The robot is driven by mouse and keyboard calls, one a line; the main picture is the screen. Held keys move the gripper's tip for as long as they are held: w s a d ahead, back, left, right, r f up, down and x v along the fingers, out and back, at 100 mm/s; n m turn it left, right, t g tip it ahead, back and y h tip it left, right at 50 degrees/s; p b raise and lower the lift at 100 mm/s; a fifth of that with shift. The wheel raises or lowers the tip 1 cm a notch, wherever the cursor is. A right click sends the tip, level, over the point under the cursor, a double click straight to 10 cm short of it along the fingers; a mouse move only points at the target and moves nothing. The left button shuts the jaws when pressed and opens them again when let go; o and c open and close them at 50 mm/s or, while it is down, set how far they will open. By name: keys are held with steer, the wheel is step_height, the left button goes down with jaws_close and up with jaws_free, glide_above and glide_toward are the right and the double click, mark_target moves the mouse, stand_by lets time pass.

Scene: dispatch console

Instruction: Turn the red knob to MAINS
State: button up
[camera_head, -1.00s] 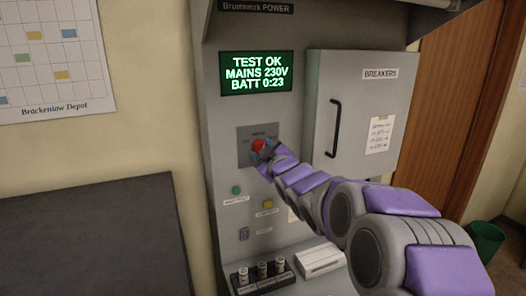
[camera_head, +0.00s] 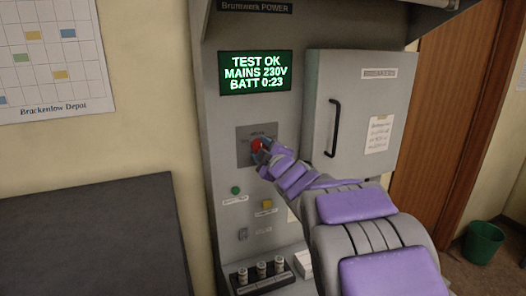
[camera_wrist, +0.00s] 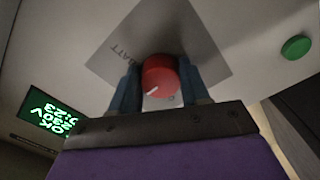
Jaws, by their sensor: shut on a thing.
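The red knob (camera_head: 257,146) sits on a grey square plate (camera_head: 246,135) on the console front. In the wrist view the red knob (camera_wrist: 161,78) has a white pointer mark that points to the lower left of the picture. My gripper (camera_wrist: 160,86) is shut on the knob, with one blue finger on each side. In the head view my gripper (camera_head: 262,150) covers the knob's right side. A BATT label shows on the plate in the wrist view. Another label is mostly hidden by the knob and gripper. The small label above the knob in the head view is too blurred to read surely.
The screen (camera_head: 255,72) reads TEST OK, MAINS 230V, BATT 0:23. A closed breaker cabinet (camera_head: 352,110) with a black handle juts out at the right. Below the knob are a green button (camera_head: 236,190), a yellow button (camera_head: 266,204) and a row of fuses (camera_head: 262,271).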

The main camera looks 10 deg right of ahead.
steer(key=shift+f, duration=0.3)
steer(key=o, duration=1.1)
steer(key=shift+a+r, duration=0.1)
steer(key=shift+r, duration=0.1)
steer(key=shift+c, duration=0.2)
steer(key=shift+s, duration=0.1)
steer(key=s+d+p, duration=0.3)
steer(key=s, duration=1.4)
steer(key=shift+d, duration=0.2)
steer(key=shift+w+f, duration=0.1)
